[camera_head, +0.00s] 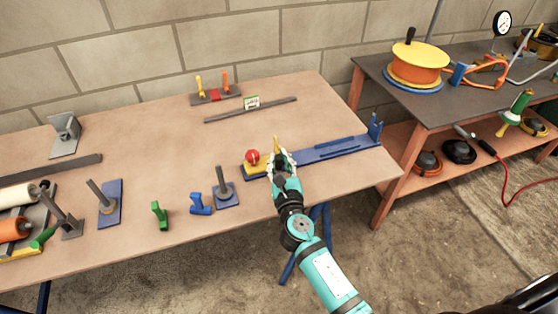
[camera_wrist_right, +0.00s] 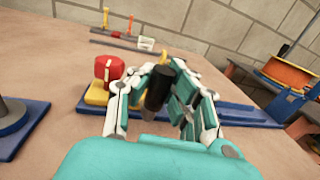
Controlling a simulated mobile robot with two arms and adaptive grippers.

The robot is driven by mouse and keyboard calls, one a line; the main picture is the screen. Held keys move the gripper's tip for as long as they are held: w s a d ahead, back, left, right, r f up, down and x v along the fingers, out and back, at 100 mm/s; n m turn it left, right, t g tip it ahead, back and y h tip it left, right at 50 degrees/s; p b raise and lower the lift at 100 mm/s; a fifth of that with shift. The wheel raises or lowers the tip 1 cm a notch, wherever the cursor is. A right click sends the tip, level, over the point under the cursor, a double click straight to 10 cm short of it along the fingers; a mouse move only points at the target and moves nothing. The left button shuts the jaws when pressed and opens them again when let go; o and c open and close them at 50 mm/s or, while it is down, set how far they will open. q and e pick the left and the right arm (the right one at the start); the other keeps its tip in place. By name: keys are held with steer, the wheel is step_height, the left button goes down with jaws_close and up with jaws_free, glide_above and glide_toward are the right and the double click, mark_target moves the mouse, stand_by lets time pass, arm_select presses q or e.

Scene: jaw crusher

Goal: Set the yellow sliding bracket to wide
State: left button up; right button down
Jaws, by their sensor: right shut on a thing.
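The yellow sliding bracket (camera_head: 254,169) is at the left end of a long blue rail base (camera_head: 345,152). A red knob (camera_head: 252,157) stands on its left part, and a yellow upright (camera_head: 276,145) shows just behind my gripper. My right gripper (camera_head: 282,163) is over the bracket's right side. In the wrist view its fingers (camera_wrist_right: 166,90) are closed around a dark cylindrical handle (camera_wrist_right: 158,90). The bracket's yellow body (camera_wrist_right: 97,94) and red knob (camera_wrist_right: 108,68) are left of the fingers there, and the fingers hide the rest. My left gripper is not in view.
A blue upright (camera_head: 375,128) ends the rail at right. A blue base with a grey post (camera_head: 226,190), a blue clamp (camera_head: 201,204) and a green one (camera_head: 160,214) lie to the left. A grey bar with a sign (camera_head: 250,108) lies behind. The front table edge is close.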

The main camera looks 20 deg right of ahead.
steer(key=shift+w+f, duration=0.1)
steer(key=shift+f, duration=0.2)
stand_by(0.4)
steer(key=shift+a, duration=0.3)
steer(key=a, duration=0.5)
steer(key=shift+s+f, duration=0.1)
steer(key=shift+s, duration=0.1)
steer(key=shift+d, duration=0.1)
steer(key=c, duration=1.8)
jaws_free()
steer(key=o, duration=0.4)
steer(key=shift+s+r, duration=0.25)
steer(key=shift+o, duration=1.2)
steer(key=shift+r, duration=0.1)
steer(key=shift+w, duration=0.15)
